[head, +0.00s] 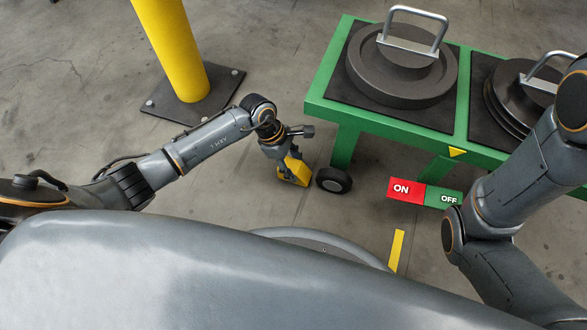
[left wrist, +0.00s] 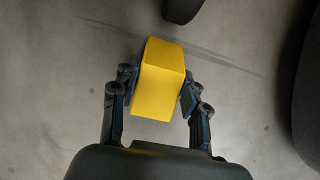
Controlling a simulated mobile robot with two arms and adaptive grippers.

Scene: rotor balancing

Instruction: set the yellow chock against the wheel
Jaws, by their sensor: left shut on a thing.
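The yellow chock (head: 295,170) is low by the floor in the head view, just left of the wheel (head: 334,180) under the green table. My left gripper (head: 284,164) is shut on it from above. The left wrist view shows the chock (left wrist: 160,82) between the two fingers of my left gripper (left wrist: 158,90). A dark rounded shape (left wrist: 181,8), probably the wheel, is at the top edge of that view, close to the chock.
The green table (head: 390,122) bears heavy dark discs with metal handles (head: 420,22). A red and green ON/OFF sign (head: 424,192) is at its front. A yellow post (head: 172,45) on a dark base plate stands at the upper left. Floor between post and table is clear.

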